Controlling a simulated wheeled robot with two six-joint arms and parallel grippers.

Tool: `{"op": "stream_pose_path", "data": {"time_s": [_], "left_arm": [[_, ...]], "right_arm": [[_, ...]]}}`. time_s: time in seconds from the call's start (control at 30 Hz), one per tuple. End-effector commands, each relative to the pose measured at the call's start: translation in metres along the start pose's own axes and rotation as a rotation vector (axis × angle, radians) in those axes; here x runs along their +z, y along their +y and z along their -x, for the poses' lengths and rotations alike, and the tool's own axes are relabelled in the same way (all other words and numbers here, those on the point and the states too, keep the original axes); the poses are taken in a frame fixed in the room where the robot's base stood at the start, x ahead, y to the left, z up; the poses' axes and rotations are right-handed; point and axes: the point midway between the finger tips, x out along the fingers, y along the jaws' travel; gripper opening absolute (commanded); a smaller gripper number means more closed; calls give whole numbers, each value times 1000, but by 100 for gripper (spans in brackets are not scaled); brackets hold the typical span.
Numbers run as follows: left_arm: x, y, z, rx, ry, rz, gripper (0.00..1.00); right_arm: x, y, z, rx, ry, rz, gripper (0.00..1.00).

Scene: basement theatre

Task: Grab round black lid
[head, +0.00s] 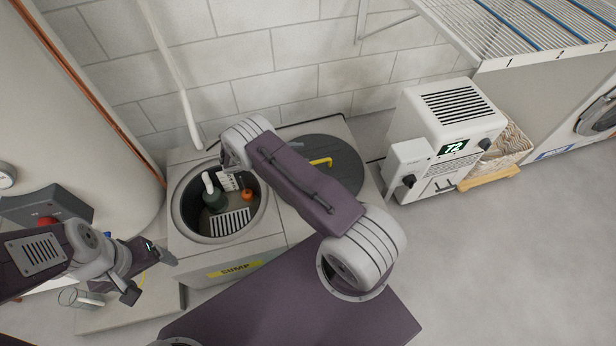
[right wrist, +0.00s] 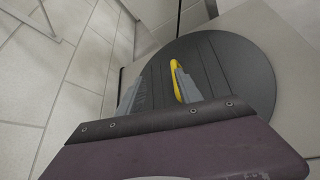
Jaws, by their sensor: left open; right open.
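The round black lid (head: 345,160) lies flat on top of the sump box, right of its open round well (head: 190,222). A yellow handle (head: 322,162) stands on the lid, and my right arm covers part of the lid's left side. My right gripper (right wrist: 155,85) is open and empty in the right wrist view, over the lid (right wrist: 245,75). The yellow handle (right wrist: 174,78) shows close beside its right finger; I cannot tell whether they touch. In the head view this gripper is hidden by my arm. My left gripper (head: 148,275) is open and empty at the left.
The well holds a pump (head: 215,198) and a small orange object (head: 247,194). A white dehumidifier (head: 445,140) stands right of the box, with a wicker basket (head: 508,148) beyond. A clear glass (head: 80,297) is near my left gripper. Floor at the right is clear.

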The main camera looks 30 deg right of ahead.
Motion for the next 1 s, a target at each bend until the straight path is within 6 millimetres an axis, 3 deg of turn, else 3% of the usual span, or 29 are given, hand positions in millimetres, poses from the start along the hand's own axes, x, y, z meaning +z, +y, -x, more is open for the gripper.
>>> {"op": "stream_pose_path", "data": {"time_s": [0.03,0.13,0.37,0.6,0.73,0.9,1.0], "left_arm": [[2,0,-22,0,0,0,80],[3,-1,-32,0,1,0,80],[3,-1,-32,0,1,0,80],[5,-1,-51,0,0,0,80],[5,-1,-54,0,0,0,80],[8,-2,-79,0,0,0,80],[8,-2,-82,0,0,0,80]], "right_arm": [[-23,-18,-15,-4,-9,26,42],[-35,-30,-22,-6,-14,46,42],[-32,-30,-25,-6,-6,40,42],[-33,-32,-60,-8,-5,39,42],[-33,-31,-66,-6,-4,38,42],[-38,-31,-99,-9,-4,37,42],[-35,-29,-110,-7,-4,38,42]]}}
